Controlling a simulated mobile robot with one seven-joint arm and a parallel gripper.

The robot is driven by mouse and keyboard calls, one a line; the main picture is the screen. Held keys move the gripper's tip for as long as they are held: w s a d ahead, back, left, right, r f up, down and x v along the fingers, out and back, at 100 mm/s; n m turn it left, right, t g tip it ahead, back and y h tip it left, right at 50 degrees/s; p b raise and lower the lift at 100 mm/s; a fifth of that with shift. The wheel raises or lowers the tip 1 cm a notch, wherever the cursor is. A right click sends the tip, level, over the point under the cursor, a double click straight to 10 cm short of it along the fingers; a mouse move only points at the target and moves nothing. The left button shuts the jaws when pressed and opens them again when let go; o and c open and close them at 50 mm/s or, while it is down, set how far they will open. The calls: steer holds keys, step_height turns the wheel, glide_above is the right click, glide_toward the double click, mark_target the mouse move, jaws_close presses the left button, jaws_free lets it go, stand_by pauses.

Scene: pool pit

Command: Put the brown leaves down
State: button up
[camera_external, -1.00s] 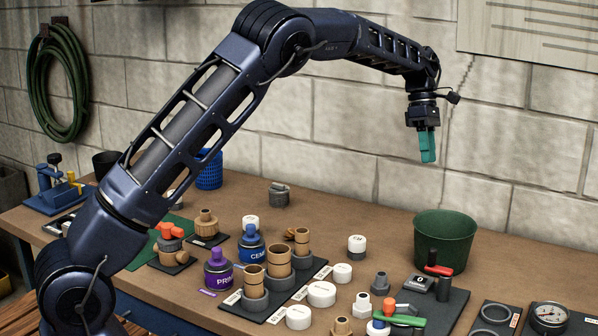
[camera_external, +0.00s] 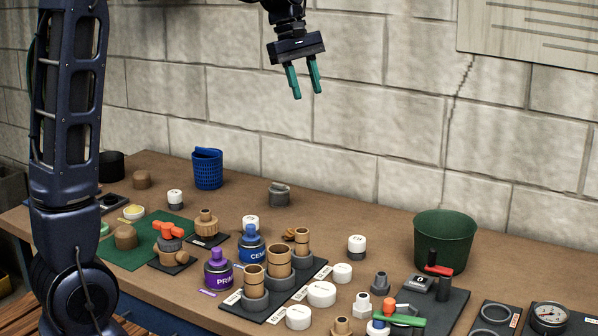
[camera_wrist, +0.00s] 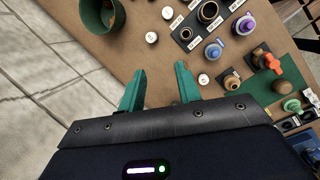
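My gripper (camera_external: 305,85) hangs high over the back of the bench, in front of the block wall. Its two green fingers are apart with nothing between them. In the wrist view my gripper (camera_wrist: 158,85) is also open and empty above the bench. A small brown shape (camera_external: 289,234) lies on the bench beside the brown pipe fittings. It may be the brown leaves, but it is too small to tell. It is well below my gripper and apart from it.
A dark green bucket (camera_external: 445,241) stands at the right and a blue mesh cup (camera_external: 207,169) at the back left. A purple can (camera_external: 218,270), a blue can (camera_external: 251,246) and several fittings crowd the middle.

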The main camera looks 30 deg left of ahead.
steer(key=s+a+m+t+y, duration=0.1)
steer(key=s+a+m, duration=0.25)
steer(key=s, duration=0.55)
steer(key=s+a+m+t, duration=0.1)
steer(key=s+a+m, duration=0.1)
steer(key=s+a, duration=0.5)
steer(key=s+a+f+m+t+y, duration=0.1)
steer(key=s+f+m, duration=0.1)
steer(key=s, duration=0.7)
steer(key=s+a+f+m+t+y, duration=0.1)
steer(key=s+f+m, duration=0.2)
steer(key=s, duration=0.5)
steer(key=shift+s+f+m+t, duration=0.3)
steer(key=shift+s+f+m, duration=0.05)
steer(key=shift+f, duration=0.25)
steer(key=shift+d, duration=0.1)
